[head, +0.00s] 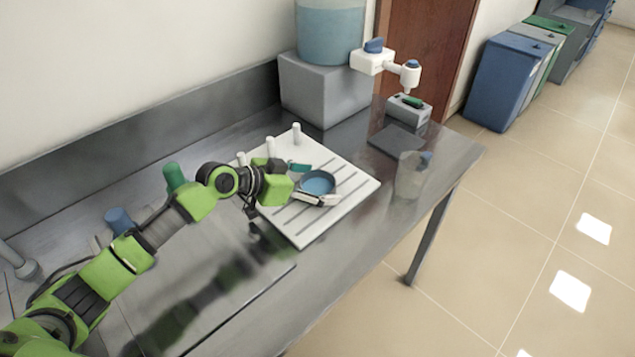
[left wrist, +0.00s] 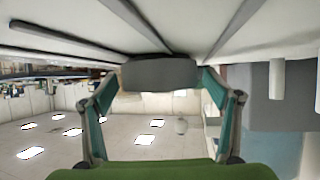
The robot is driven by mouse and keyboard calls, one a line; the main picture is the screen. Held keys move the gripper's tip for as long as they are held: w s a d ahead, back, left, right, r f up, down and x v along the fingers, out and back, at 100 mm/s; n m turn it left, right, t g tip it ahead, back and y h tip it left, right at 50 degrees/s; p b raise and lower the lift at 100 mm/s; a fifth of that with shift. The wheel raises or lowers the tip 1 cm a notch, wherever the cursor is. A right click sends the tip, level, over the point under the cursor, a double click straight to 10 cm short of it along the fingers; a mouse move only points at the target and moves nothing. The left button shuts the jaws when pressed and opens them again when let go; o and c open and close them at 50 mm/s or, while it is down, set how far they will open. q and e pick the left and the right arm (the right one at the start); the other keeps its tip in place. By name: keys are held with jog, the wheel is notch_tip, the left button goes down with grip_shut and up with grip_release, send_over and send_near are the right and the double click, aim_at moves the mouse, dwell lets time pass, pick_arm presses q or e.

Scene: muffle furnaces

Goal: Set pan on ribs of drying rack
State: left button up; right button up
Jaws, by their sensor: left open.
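The pan (head: 318,182), dark-rimmed with a blue inside, rests on the white drying rack (head: 358,192) with dark ribs or slots. It appears to sit upright and flat. My left gripper (head: 309,185) is low over the rack, open, with one finger on each side of the pan. In the left wrist view the pan's dark grey side (left wrist: 160,74) lies between the open fingertips, against the upside-down rack (left wrist: 185,22). Whether the fingers still touch the pan is unclear. My right gripper is not in view.
White pegs (head: 297,134) stand along the rack's back edge. A clear beaker (head: 411,178) stands to the right near the table's edge. A dark plate (head: 396,141) and a white device (head: 408,108) are behind it. A green cylinder (head: 174,176) stands behind my left arm.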

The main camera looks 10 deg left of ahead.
pick_arm(q)
jog(key=b+v, duration=0.2)
jog(key=v, duration=0.9)
jog(key=shift+s+a+r, duration=0.25)
jog(key=shift+s+r, duration=0.1)
jog(key=shift+r, duration=0.05)
jog(key=shift+f, duration=0.1)
